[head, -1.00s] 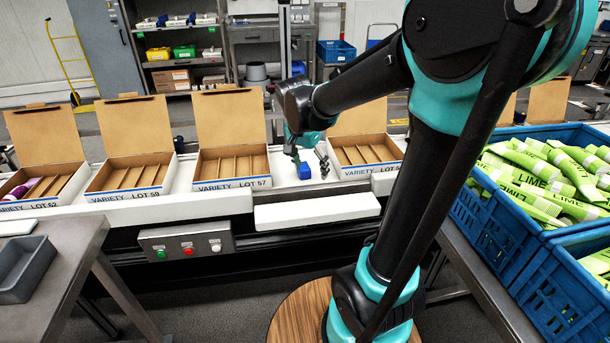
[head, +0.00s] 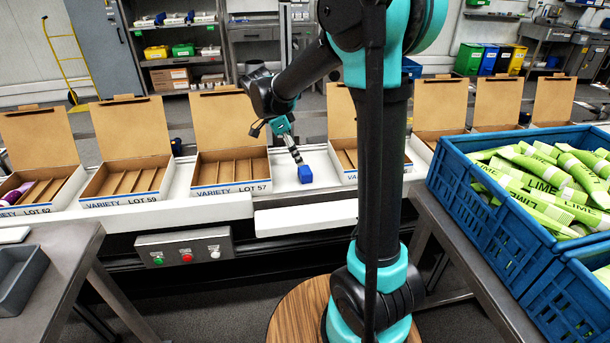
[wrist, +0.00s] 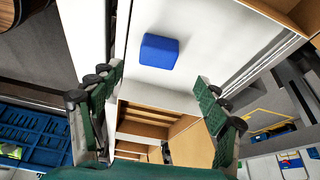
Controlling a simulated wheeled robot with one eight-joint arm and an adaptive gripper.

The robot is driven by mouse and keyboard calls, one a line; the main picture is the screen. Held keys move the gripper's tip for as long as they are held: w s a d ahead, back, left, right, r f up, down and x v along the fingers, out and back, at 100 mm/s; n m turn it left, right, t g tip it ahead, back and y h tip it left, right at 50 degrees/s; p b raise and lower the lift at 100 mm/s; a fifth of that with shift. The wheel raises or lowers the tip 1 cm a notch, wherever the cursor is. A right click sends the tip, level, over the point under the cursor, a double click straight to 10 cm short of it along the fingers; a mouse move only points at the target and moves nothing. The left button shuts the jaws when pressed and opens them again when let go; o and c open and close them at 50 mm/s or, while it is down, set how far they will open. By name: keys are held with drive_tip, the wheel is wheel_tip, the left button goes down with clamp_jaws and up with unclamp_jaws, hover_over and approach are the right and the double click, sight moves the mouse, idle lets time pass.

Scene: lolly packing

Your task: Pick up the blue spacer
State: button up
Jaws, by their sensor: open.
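The blue spacer (head: 305,174) is a small blue block on the white conveyor, between the box marked LOT 57 (head: 230,184) and the open box to its right. In the wrist view the spacer (wrist: 159,51) lies on the white surface, beyond the fingertips and a little left of the middle between them. My gripper (head: 297,157) is just above and behind the spacer in the head view, tilted. In the wrist view my gripper (wrist: 158,82) has its two green fingers wide apart with nothing between them. The spacer is apart from both fingers.
Open cardboard boxes with dividers stand along the conveyor, including LOT 59 (head: 123,188) and LOT 62 (head: 64,186). A blue crate (head: 482,196) of green lime packs is at the right. A control panel (head: 184,248) sits on the conveyor front.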

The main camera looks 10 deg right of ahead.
sight(305, 169)
drive_tip(key=shift+x, duration=4.3)
drive_tip(key=shift+s+r, duration=0.1)
drive_tip(key=shift+s, duration=0.05)
drive_tip(key=c, duration=1.2)
drive_tip(key=shift+c, duration=0.2)
drive_tip(key=shift+r, duration=0.1)
